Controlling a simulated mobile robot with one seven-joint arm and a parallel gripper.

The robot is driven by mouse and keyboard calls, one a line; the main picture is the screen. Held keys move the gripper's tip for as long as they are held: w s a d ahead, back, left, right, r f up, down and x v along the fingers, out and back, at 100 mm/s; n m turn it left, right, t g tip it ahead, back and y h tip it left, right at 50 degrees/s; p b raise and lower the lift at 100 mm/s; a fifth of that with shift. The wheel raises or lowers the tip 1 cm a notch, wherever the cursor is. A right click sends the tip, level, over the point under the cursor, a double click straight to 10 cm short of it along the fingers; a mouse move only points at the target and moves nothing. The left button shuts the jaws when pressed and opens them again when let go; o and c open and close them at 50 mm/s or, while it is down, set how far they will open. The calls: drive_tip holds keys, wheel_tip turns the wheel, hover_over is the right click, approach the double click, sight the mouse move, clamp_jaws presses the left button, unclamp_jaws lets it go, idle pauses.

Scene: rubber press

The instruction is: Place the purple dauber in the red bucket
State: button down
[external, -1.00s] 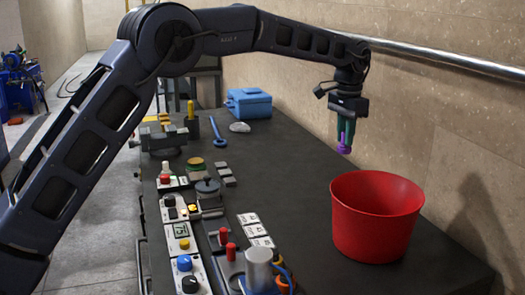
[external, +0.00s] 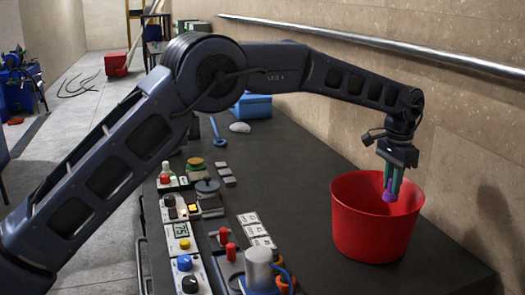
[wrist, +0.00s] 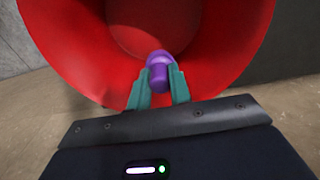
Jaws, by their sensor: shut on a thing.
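The purple dauber (external: 389,192) is held between the green fingers of my gripper (external: 393,182). In the external view it is at the mouth of the red bucket (external: 372,232), with its lower end just below the level of the far rim. The bucket stands upright on the dark bench. In the wrist view the dauber (wrist: 159,70) sits between the fingertips of my gripper (wrist: 160,83), in front of the red inside of the bucket (wrist: 85,50). The bucket's floor shows past the dauber and nothing lies on the part in view.
The dark bench (external: 310,185) is clear around the bucket's left side. Control boxes with buttons (external: 183,237) and a metal cylinder (external: 258,268) stand at its left. A blue toolbox (external: 252,106) is at the back. A wall with a metal rail (external: 370,45) runs along the right.

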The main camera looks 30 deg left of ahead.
wheel_tip(320, 180, down, 11)
drive_tip(key=shift+r, duration=0.1)
idle(0.5)
drive_tip(key=shift+f, duration=0.2)
drive_tip(key=c, duration=1.3)
unclamp_jaws()
